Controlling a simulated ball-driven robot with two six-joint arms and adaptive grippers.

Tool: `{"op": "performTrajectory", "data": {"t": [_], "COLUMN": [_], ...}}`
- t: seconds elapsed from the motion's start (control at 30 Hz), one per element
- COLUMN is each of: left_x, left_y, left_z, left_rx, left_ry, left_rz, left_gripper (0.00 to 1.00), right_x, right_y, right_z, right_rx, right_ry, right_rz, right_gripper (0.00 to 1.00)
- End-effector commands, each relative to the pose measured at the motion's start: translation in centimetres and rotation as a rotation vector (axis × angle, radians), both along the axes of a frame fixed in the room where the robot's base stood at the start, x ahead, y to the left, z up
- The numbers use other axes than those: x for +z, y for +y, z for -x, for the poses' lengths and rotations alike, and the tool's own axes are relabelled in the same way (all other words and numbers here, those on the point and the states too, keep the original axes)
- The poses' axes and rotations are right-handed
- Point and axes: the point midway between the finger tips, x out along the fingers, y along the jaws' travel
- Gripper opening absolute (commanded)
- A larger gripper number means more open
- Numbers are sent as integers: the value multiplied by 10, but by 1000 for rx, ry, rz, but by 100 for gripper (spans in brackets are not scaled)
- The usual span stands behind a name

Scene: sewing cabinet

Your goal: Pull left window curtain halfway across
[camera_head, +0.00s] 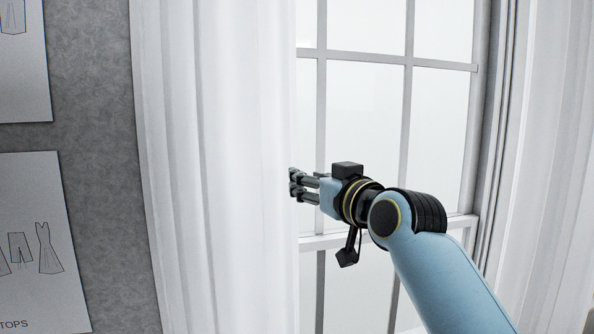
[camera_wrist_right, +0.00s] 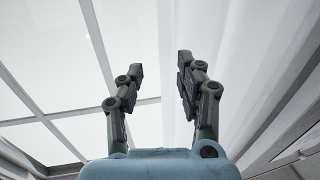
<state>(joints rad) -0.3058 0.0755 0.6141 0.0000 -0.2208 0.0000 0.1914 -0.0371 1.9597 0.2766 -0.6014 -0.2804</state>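The left window curtain (camera_head: 215,170) is white and hangs in folds over the left part of the window in the head view. My right gripper (camera_head: 294,184) is at the curtain's right edge, with its fingertips pointing left. In the right wrist view my right gripper (camera_wrist_right: 160,72) has its two fingers apart. White cloth of the curtain (camera_wrist_right: 238,50) fills the right side there, behind and beside the right finger. I cannot tell whether the fingers touch the cloth. My left gripper is not in view.
The window (camera_head: 365,110) has a white grid frame, with bare panes right of the curtain. A second white curtain (camera_head: 550,160) hangs at the right. A grey wall (camera_head: 95,100) with clothing sketches (camera_head: 40,240) is at the left.

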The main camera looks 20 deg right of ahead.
Motion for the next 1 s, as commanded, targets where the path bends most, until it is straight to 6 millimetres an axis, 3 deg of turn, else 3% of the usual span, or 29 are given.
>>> {"op": "performTrajectory", "data": {"t": [0.1,0.3,0.63,0.93,1.0], "left_x": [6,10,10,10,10], "left_y": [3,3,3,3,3], "left_z": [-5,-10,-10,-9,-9], "left_rx": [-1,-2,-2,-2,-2], "left_ry": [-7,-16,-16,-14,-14], "left_rz": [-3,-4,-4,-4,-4], "left_gripper": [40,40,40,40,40], "right_x": [2,1,0,0,0], "right_y": [4,8,8,8,8], "right_z": [-23,-46,-51,-50,-50], "right_rx": [0,0,0,0,0], "right_ry": [1,0,0,0,0], "right_rz": [-1,0,0,0,0], "right_gripper": [36,36,36,0,0]}}
